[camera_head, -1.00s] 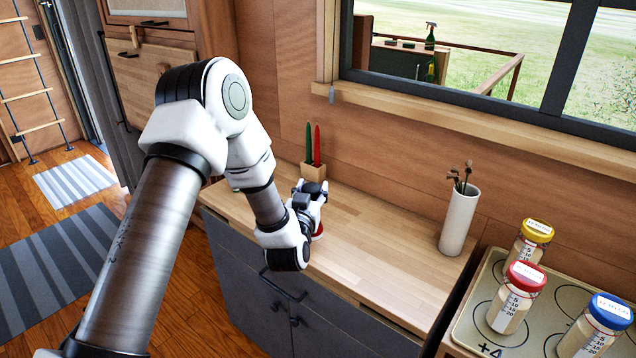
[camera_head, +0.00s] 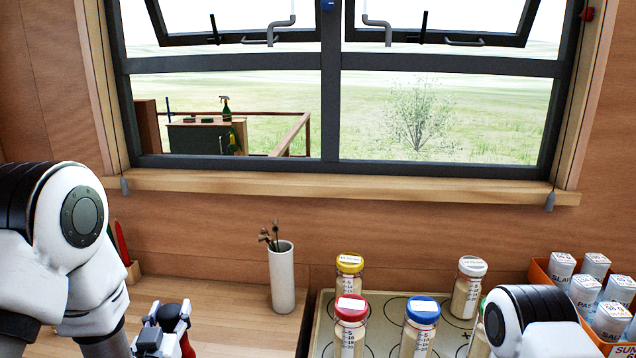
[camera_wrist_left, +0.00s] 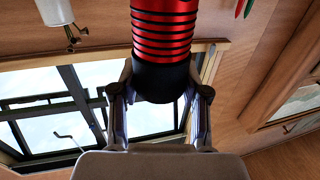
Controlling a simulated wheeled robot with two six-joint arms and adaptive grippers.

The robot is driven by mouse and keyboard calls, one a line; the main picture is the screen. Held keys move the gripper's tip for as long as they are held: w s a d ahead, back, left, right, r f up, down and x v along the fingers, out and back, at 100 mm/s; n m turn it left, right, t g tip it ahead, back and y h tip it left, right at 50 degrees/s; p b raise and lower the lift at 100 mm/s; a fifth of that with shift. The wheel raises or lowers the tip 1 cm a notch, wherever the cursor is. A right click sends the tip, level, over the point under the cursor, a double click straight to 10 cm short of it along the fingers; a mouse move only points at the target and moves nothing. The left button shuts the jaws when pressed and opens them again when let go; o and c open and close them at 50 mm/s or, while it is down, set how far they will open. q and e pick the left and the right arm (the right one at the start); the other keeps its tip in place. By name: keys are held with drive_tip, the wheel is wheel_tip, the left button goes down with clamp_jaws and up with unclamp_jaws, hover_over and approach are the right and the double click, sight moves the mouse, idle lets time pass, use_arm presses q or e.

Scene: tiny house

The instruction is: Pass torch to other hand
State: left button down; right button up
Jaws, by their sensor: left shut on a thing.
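The torch is a red and black cylinder with ribbed rings. In the left wrist view the torch (camera_wrist_left: 165,35) stands between the two fingers of my left gripper (camera_wrist_left: 160,95), which press on its black part. In the head view my left gripper (camera_head: 160,333) is at the lower left, over the wooden counter, with the torch (camera_head: 173,313) partly hidden by the fingers and the frame's bottom edge. My right arm shows at the bottom right; its gripper is out of view.
A white vase (camera_head: 282,280) stands on the counter (camera_head: 235,320). Right of it, several capped jars, including a red-capped one (camera_head: 350,330), stand on a metal tray-like surface (camera_head: 390,305). An orange box (camera_head: 541,275) of labelled jars is at the far right. A window is behind.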

use_arm(q)
drive_tip(key=d+f+m+h, duration=0.1)
drive_tip(key=d+h, duration=0.1)
drive_tip(key=d, duration=0.6)
drive_tip(key=shift+s+d+f+m+h, duration=0.15)
drive_tip(key=shift+s+d+m+h, duration=0.25)
drive_tip(key=shift+s, duration=0.05)
drive_tip(key=s+d+f+m+g+h, duration=0.45)
drive_tip(key=s+d+m+h, duration=0.35)
drive_tip(key=s+d+h, duration=0.4)
drive_tip(key=w+d+f+m+g+h, duration=0.2)
drive_tip(key=w+f+m+g+h, duration=0.2)
drive_tip(key=m+g, duration=0.5)
drive_tip(key=shift+w+d+f+g+h, duration=0.15)
drive_tip(key=shift+w+f+g+h, duration=0.15)
drive_tip(key=shift+f+g+h, duration=1.1)
drive_tip(key=shift+r+g+y, duration=0.25)
drive_tip(key=shift+y, duration=0.15)
